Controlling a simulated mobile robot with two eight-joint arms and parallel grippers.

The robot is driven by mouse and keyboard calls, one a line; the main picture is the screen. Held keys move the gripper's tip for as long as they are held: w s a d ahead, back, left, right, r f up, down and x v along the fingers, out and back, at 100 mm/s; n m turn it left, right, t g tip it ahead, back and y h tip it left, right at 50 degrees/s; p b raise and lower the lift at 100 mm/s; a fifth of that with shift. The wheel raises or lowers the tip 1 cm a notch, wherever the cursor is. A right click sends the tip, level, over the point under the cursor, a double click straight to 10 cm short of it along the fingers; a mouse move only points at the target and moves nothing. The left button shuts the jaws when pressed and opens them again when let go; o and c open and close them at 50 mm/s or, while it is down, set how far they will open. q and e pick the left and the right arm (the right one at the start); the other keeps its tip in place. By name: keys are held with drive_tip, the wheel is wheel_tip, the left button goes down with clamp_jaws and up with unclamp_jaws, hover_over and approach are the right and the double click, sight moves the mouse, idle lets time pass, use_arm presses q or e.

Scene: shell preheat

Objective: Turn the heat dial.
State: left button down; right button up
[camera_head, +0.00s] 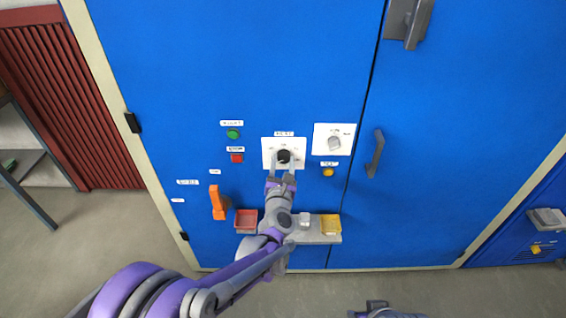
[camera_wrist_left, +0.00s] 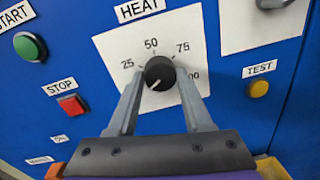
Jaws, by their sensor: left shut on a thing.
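The black heat dial (camera_head: 283,155) sits on a white plate (camera_head: 270,145) on the blue cabinet door. In the left wrist view the dial (camera_wrist_left: 160,73) is under the HEAT label (camera_wrist_left: 140,9), with 25, 50, 75 and a partly covered 100 around it. Its pale pointer mark points to the lower left, below 25. My left gripper (camera_head: 281,167) is shut on the dial, one finger on each side. The lower plate is partly hidden by the fingers. My right gripper (camera_head: 377,306) shows only partly at the bottom edge, away from the cabinet.
A green START button (camera_head: 233,134) and red STOP button (camera_head: 237,158) are left of the dial. An orange lever (camera_head: 217,203), red tray (camera_head: 246,216) and yellow tray (camera_head: 331,219) sit lower.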

use_arm(q)
drive_tip(key=shift+c, duration=1.6)
unclamp_jaws()
drive_tip(key=s, duration=1.1)
drive_tip(key=shift+a+b, duration=0.3)
drive_tip(key=shift+a, duration=0.05)
drive_tip(key=shift+w, duration=0.1)
